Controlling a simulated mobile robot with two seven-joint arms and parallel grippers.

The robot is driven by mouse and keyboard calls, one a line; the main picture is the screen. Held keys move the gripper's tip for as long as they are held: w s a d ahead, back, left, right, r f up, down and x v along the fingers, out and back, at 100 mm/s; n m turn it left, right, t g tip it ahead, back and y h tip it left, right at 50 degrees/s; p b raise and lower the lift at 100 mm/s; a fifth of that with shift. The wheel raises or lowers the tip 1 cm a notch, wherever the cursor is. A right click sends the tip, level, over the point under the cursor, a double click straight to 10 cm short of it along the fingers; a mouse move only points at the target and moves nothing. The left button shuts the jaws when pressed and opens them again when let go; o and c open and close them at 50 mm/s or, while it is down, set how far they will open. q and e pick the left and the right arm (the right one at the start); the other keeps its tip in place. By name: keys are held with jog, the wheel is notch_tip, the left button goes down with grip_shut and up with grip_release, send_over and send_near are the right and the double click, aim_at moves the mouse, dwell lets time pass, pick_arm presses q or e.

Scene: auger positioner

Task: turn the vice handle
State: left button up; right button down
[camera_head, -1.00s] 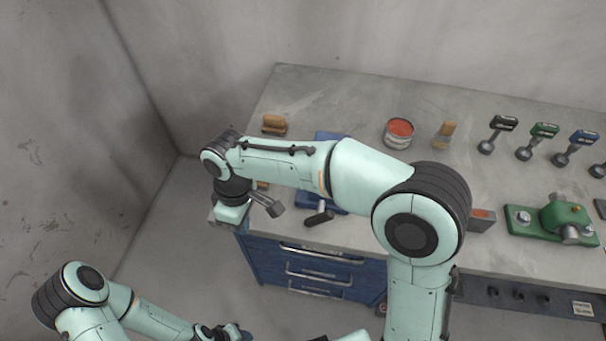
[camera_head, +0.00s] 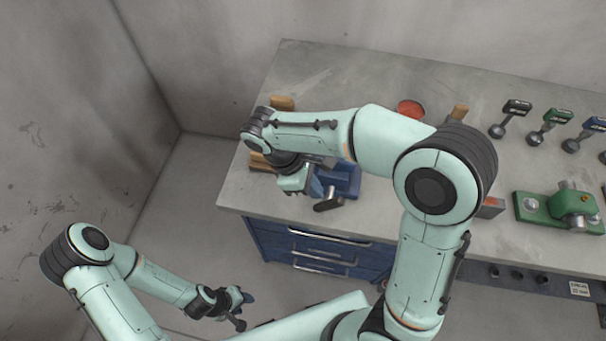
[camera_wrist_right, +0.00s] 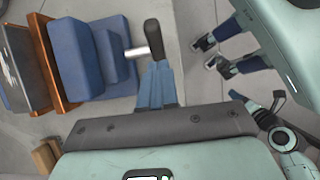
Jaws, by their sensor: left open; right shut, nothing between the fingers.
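The blue vice (camera_head: 346,178) stands at the table's front edge in the head view, partly hidden by my right wrist. Its dark handle grip (camera_head: 328,204) sticks out at the front. In the right wrist view the vice (camera_wrist_right: 75,60) is at the left, and the black handle grip (camera_wrist_right: 153,38) stands on a silver rod. My right gripper (camera_wrist_right: 157,66) is shut and empty, its blue fingertips right by the grip's lower end; I cannot tell whether they touch. My left gripper (camera_head: 244,309) is open and empty, low in front of the table, away from the vice.
A wooden block (camera_head: 282,103) and a red-topped can (camera_head: 411,108) stand behind my right arm. A green fixture (camera_head: 562,206) and several small levers are at the right. Blue drawers (camera_head: 318,250) are under the grey tabletop (camera_head: 340,75). The floor left of the table is clear.

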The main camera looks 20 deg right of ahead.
aim_at(331, 202)
jog(key=shift+s+d+f, duration=0.35)
jog(key=shift+d+f, duration=0.2)
jog(key=shift+d, duration=0.05)
jog(key=shift+s+d+f, duration=0.35)
jog(key=shift+d+f, duration=0.15)
jog(key=shift+d, duration=0.1)
pick_arm(q)
jog(key=shift+s+f, duration=0.1)
jog(key=shift+f, duration=0.05)
